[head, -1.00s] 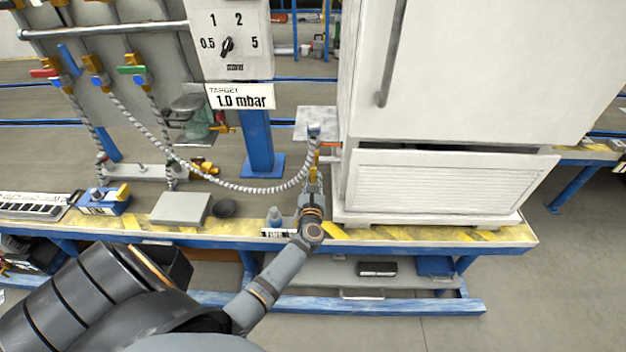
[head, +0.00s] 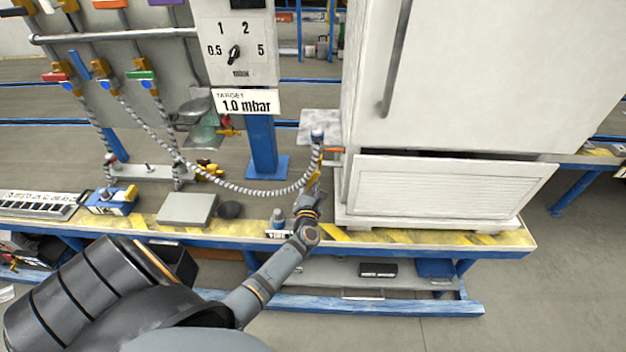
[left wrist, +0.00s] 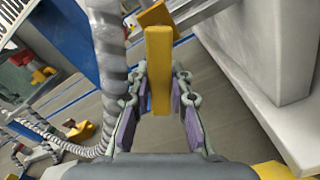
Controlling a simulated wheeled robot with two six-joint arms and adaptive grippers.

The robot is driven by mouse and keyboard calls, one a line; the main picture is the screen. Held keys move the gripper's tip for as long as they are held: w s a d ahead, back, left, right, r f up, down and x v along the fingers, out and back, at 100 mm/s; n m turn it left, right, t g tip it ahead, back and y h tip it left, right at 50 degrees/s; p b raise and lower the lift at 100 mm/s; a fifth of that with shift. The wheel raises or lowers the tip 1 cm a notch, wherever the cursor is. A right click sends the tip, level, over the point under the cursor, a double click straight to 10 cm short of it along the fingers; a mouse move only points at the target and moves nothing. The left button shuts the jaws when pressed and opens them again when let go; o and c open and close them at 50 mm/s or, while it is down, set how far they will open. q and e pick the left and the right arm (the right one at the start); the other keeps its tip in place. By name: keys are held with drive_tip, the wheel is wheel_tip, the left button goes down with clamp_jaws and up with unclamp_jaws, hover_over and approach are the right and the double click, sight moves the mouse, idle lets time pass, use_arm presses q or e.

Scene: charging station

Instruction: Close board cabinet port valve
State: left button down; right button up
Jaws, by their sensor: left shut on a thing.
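The white cabinet (head: 436,110) stands on the bench at the right. A yellow valve handle (head: 314,172) shows at its left side, below the hose's end fitting (head: 317,136). My left gripper (head: 312,190) is at this handle. In the left wrist view, the yellow handle (left wrist: 158,70) stands between the two fingers of my left gripper (left wrist: 160,108), which is shut on it. The valve body is mostly hidden behind the handle. My right gripper is not in view.
A ribbed hose (head: 255,190) hangs in a loop left of the handle; it also runs close by in the left wrist view (left wrist: 108,50). A dial panel (head: 235,45) with a "TARGET 1.0 mbar" sign (head: 246,102) stands behind. A grey box (head: 188,209) lies on the bench.

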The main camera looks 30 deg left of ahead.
use_arm(q)
drive_tip(key=m, duration=0.1)
drive_tip(key=m+p, duration=0.1)
drive_tip(key=r+m+p, duration=0.1)
drive_tip(key=shift+s+a, duration=0.25)
drive_tip(key=shift+a, duration=0.1)
drive_tip(key=m, duration=0.1)
drive_tip(key=m+p, duration=0.1)
drive_tip(key=r+m+p, duration=0.1)
drive_tip(key=shift+s+a+m, duration=0.2)
drive_tip(key=shift+a+m, duration=0.1)
drive_tip(key=shift+a, duration=0.05)
drive_tip(key=m+p, duration=0.1)
drive_tip(key=m, duration=0.1)
drive_tip(key=r+m+p, duration=0.1)
drive_tip(key=p, duration=0.1)
drive_tip(key=shift+s+a+m, duration=0.1)
drive_tip(key=shift+a+m, duration=0.1)
drive_tip(key=shift+m, duration=0.2)
drive_tip(key=shift+r+m+p, duration=0.25)
drive_tip(key=shift+m+p, duration=0.4)
drive_tip(key=shift+m, duration=0.35)
drive_tip(key=c, duration=1.2)
unclamp_jaws()
drive_tip(key=v, duration=1.2)
